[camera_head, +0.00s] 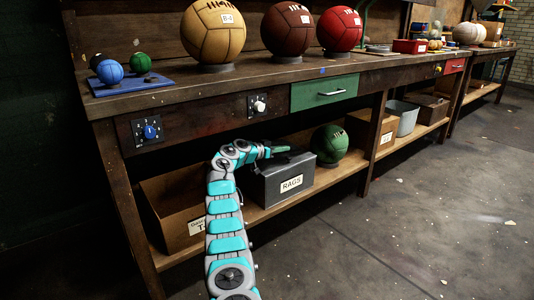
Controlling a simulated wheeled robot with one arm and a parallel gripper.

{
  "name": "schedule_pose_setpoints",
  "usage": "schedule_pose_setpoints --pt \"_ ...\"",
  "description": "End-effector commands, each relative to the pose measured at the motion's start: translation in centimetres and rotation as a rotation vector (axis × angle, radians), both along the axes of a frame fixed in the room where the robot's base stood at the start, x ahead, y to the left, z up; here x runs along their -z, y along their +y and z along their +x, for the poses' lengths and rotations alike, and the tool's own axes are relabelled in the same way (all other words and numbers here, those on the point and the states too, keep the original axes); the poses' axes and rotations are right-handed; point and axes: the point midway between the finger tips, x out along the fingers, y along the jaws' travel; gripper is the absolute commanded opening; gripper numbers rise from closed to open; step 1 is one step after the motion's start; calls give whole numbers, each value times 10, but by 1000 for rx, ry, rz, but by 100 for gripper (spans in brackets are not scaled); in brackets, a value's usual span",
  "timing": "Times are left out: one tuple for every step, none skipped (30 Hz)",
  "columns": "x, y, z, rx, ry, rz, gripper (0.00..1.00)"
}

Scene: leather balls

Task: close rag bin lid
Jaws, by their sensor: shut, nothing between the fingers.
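The rag bin (288,183) is a dark grey box with a white "RAGS" label on its front. It stands on the workbench's lower shelf, below the green drawer. My arm reaches up from the bottom of the view, and my gripper (279,149) is at the bin's top, over its left and back part. The gripper is small and dark here; it is shut and holds nothing. The bin's top looks flat, but the gripper partly covers it. I cannot tell the lid's exact angle or whether the gripper touches it.
A green ball (330,144) sits just right of the bin. An open cardboard box (175,215) is at its left, and another box (372,130) is further right. The bench top with large balls overhangs the shelf. The floor (400,230) in front is clear.

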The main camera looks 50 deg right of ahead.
Motion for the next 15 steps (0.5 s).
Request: schedule_pose_setpoints --pt "2 6 3 -2 0 0 0" --pt "0 8 3 -2 -1 -1 0" --pt "-2 11 3 -1 -1 -3 0" --pt "-3 14 4 -1 -2 -5 0" --pt "-4 17 5 -3 -3 -5 0" --pt "-5 21 5 -2 0 -4 0" --pt "-5 24 6 -1 0 -4 0" --pt "-5 28 7 -1 1 -4 0" --pt "-7 33 8 -3 0 -5 0" --pt "-8 37 10 -5 -1 -6 0" --pt "-9 41 11 -6 1 -6 0" --pt "-10 46 12 -5 0 -6 0" --pt "-12 50 13 -4 0 -5 0" --pt "-13 54 13 -3 -1 -6 0" --pt "-14 59 14 -2 -2 -6 0"
